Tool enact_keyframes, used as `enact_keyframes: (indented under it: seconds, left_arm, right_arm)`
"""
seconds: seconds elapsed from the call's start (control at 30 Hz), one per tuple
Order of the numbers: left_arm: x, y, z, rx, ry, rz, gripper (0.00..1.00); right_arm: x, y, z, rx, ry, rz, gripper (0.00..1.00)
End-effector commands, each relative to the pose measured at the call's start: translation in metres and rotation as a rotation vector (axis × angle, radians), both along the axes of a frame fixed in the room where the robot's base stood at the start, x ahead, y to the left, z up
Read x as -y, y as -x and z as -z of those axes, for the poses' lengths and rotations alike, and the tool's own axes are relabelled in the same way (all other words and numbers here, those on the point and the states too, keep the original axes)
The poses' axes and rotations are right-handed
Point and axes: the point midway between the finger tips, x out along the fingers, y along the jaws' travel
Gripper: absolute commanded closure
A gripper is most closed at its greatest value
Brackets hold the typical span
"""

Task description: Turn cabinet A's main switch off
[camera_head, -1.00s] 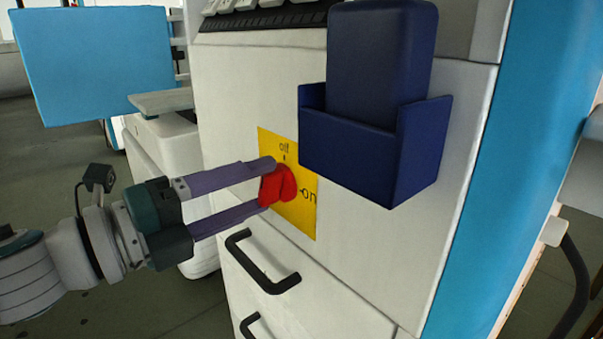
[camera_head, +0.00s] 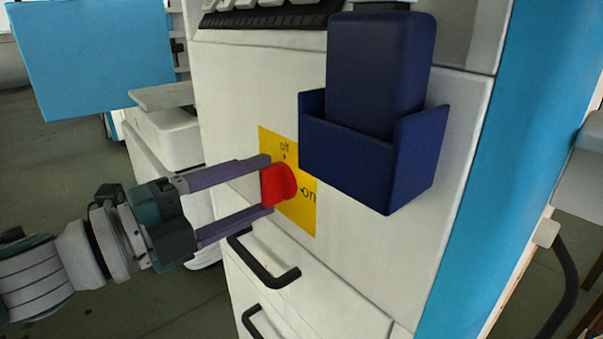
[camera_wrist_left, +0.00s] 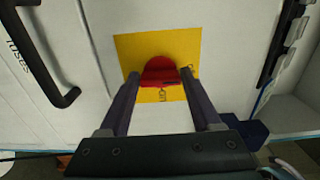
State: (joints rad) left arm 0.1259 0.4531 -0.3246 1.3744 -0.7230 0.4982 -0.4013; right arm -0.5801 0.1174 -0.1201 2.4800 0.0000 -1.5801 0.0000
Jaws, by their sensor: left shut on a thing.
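The main switch is a red knob (camera_head: 279,183) on a yellow plate (camera_head: 301,213) on the white cabinet front. The plate reads "off" above the knob and "on" to its right. My left gripper (camera_head: 268,185) reaches in from the left, one finger above the knob and one below, shut on it. In the left wrist view, the knob (camera_wrist_left: 158,70) sits between the fingertips (camera_wrist_left: 160,76), with the yellow plate (camera_wrist_left: 130,46) behind. There "on" shows below the knob, and a finger partly covers the other label. The knob's exact pointing direction is hard to tell. My right gripper is out of view.
A dark blue holder (camera_head: 350,160) with a blue block in it juts out right of the plate. Black drawer handles (camera_head: 265,272) stick out below. A keyboard (camera_head: 270,18) is above. A blue panel (camera_head: 92,55) stands at upper left.

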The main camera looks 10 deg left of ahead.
Motion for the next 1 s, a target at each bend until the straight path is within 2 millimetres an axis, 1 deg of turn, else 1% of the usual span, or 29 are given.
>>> enact_keyframes:
  seconds: [0.1, 0.13, 0.37, 0.4, 0.63, 0.73, 0.87, 1.0]
  left_arm:
    - [0.0, 0.0, 0.0, -0.003, 0.005, 0.0, 0.91]
    - [0.0, 0.0, 0.0, -0.003, 0.005, 0.0, 0.33]
    - [0.0, 0.0, 0.0, -0.001, 0.003, 0.0, 0.07]
    - [0.0, 0.0, 0.0, -0.001, 0.003, 0.0, 0.05]
    - [-0.001, 0.001, 0.0, -0.001, 0.002, 0.0, 0.05]
    - [-0.005, 0.006, 0.001, -0.003, 0.0, -0.002, 0.05]
    - [-0.018, 0.024, 0.0, -0.004, -0.002, 0.0, 0.05]
    - [-0.036, 0.047, 0.001, -0.005, -0.002, -0.001, 0.05]
  right_arm:
    - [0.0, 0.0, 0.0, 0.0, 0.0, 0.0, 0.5]
    - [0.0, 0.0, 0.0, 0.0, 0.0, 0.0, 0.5]
    - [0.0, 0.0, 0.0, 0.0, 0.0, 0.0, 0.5]
    - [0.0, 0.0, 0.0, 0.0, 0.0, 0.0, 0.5]
    - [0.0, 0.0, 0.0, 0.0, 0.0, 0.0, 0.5]
    - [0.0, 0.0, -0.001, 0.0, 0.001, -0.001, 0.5]
    - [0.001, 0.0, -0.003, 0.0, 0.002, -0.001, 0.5]
    - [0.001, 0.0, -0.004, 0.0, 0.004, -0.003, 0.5]
